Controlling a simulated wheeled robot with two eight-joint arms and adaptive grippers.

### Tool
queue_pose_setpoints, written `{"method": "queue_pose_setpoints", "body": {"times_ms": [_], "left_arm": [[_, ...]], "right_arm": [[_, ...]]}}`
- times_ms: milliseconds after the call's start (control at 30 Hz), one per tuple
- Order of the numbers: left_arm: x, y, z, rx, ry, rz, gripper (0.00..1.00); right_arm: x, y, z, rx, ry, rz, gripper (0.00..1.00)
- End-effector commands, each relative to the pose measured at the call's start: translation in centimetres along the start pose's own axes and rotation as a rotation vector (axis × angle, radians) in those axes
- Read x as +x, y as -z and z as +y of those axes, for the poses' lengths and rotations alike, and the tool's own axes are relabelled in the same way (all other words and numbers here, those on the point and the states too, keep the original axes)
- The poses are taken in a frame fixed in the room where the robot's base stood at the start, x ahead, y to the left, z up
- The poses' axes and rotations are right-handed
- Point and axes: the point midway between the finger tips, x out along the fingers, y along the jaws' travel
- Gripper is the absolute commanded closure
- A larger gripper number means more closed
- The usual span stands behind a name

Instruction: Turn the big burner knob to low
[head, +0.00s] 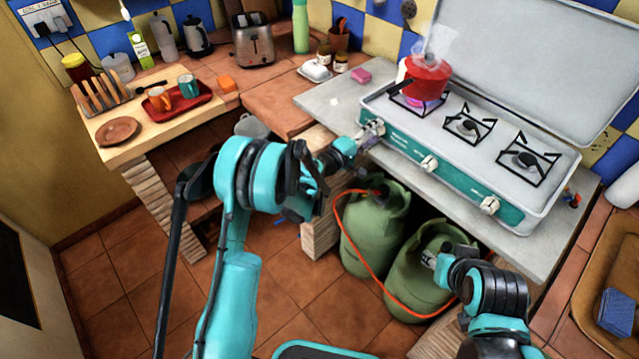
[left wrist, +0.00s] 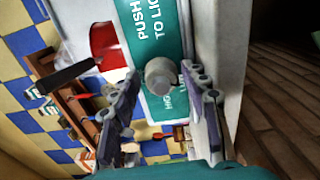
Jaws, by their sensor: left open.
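The camping stove (head: 470,150) stands on the grey counter with its lid up. A red pot (head: 425,78) steams on its left burner, and a blue-purple flame glows under it. My left gripper (head: 368,137) is at the stove's front left corner and partly hides the leftmost knob (head: 377,126). In the left wrist view this grey round knob (left wrist: 160,75) sits between the open fingertips (left wrist: 162,82) of my left gripper, with a gap on both sides visible. The knob's setting cannot be read. My right gripper (head: 430,260) is low in front of the green gas bottles, its fingers too small to judge.
Two more knobs, the middle one (head: 429,163) and the right one (head: 490,205), are on the teal front panel. Green gas bottles (head: 372,240) with an orange hose stand below the counter. A toaster (head: 252,40) and a red tray (head: 178,102) with mugs are to the left.

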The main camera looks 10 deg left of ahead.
Motion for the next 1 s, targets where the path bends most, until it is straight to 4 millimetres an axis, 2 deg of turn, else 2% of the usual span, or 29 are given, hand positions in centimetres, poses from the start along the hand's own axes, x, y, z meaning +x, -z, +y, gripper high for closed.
{"method": "queue_pose_setpoints", "body": {"times_ms": [600,900,967,1000], "left_arm": [[-0.1,0.1,0.4,0.924,0.003,0.003,0.48],[-6.9,0.2,-0.1,0.908,0.003,0.004,0.48],[-8.1,0.2,-0.1,0.907,0.003,0.004,0.48],[-8.0,-0.1,0.5,0.913,0.013,-0.010,0.48]], "right_arm": [[-4.1,3.0,0.0,0.000,0.000,0.000,0.60],[-4.2,3.0,0.0,0.000,0.000,0.000,0.60],[-4.0,2.9,0.0,0.000,0.000,0.000,0.60],[-3.9,2.8,0.0,0.000,0.000,0.000,0.60]]}}
